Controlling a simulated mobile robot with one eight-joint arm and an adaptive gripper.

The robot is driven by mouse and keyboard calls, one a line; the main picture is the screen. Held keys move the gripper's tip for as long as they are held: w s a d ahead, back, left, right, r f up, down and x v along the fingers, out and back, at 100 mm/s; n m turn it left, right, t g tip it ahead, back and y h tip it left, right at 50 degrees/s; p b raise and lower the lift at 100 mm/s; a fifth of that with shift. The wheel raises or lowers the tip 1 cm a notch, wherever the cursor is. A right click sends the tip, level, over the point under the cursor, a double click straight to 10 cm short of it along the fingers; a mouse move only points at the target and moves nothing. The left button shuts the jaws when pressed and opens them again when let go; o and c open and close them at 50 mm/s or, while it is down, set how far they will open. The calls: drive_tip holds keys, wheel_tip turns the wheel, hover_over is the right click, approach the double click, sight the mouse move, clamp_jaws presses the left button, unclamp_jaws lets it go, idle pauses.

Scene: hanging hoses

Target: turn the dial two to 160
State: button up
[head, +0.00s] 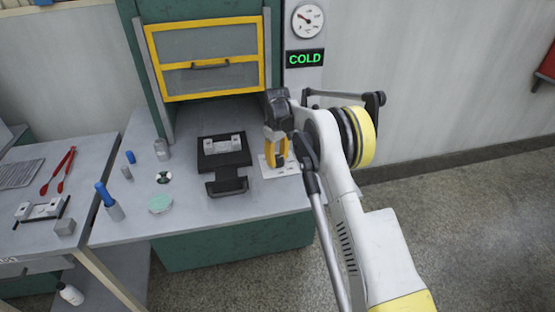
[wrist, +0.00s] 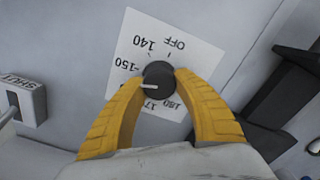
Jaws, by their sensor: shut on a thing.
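The dial is a black round knob (wrist: 158,75) on a white scale plate (wrist: 190,45), seen in the wrist view. OFF, 140, 150 and 180 show on the plate, with a partly covered 17-something label. The knob's white pointer line points left, between the 150 and the 17-something label; a yellow finger covers the plate there. My gripper (wrist: 158,82) is shut on the knob, one finger on each side. In the head view my gripper (head: 276,150) is over the white plate (head: 285,170) on the bench's right end, hiding the knob.
A cabinet with a yellow-framed door (head: 208,26) stands behind. A COLD display (head: 305,59) and round gauge (head: 308,21) are beside it. A black handled tray (head: 227,187) lies left of my gripper. A switch box marked SHUT (wrist: 24,101) is left in the wrist view.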

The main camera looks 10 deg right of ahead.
sight(277, 157)
drive_tip(key=n, duration=0.5)
drive_tip(key=shift+s+a, duration=0.1)
idle(0.4)
drive_tip(key=o, duration=1.2)
drive_tip(key=shift+c, duration=0.2)
wheel_tip(277, 157, up, 12)
